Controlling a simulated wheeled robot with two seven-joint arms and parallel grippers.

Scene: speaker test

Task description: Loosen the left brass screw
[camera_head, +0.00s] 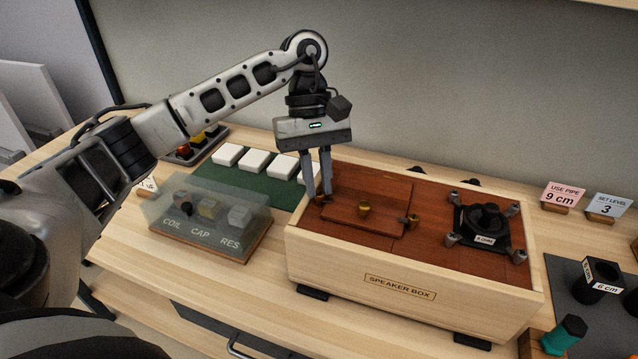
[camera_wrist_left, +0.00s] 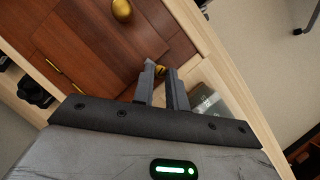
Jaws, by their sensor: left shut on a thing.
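The speaker box (camera_head: 400,289) is an open-topped light wood case with a reddish-brown inner panel. The left brass screw (camera_head: 320,199) is at the left end of a raised wooden cover (camera_head: 372,192). My left gripper (camera_head: 322,196) points down over it, its fingers shut on the screw. In the left wrist view the gripper (camera_wrist_left: 163,75) has a bit of the brass screw (camera_wrist_left: 160,69) showing between its fingertips; the rest is hidden. A brass knob (camera_head: 364,208) stands mid-cover, and another brass screw (camera_head: 413,220) is at the cover's right end. My right gripper is out of view.
A black speaker driver (camera_head: 487,224) with posts around it sits at the box's right. A clear-covered case (camera_head: 208,238) marked COIL, CAP, RES stands left. White blocks (camera_head: 254,161) lie on a green mat (camera_head: 232,180) behind. Signs (camera_head: 562,196) and a black pipe (camera_head: 597,281) are at right.

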